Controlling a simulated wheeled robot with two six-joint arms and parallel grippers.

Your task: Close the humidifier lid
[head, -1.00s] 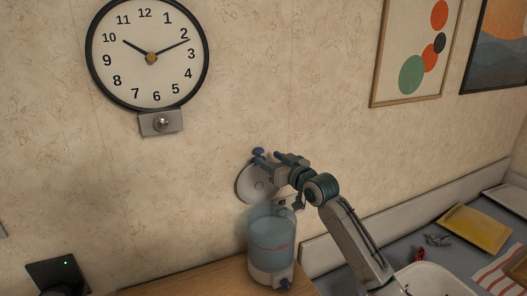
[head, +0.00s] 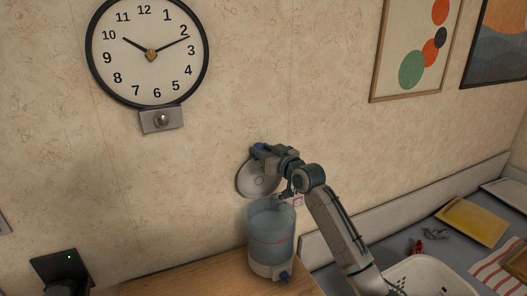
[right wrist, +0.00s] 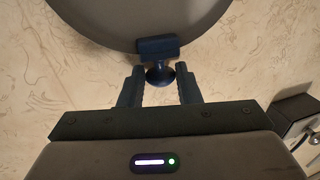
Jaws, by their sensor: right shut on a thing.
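The humidifier (head: 271,228) is a clear bluish tank on a white base with a blue spout, standing on the wooden surface near the wall. Its round grey lid (head: 257,183) is open, tilted up behind the tank against the wall side. The lid also shows at the top of the right wrist view (right wrist: 140,18), with a blue tab and knob (right wrist: 158,73) at its edge. My right gripper (head: 261,150) is at the lid's upper edge, shut on the blue knob, with one finger on each side of it. My left gripper is not in view.
A wall clock (head: 151,55) hangs at upper left with a small metal fixture below it. A black device (head: 60,268) with a green light is at lower left. A yellow tray (head: 473,222) and a white basin (head: 425,275) lie to the right.

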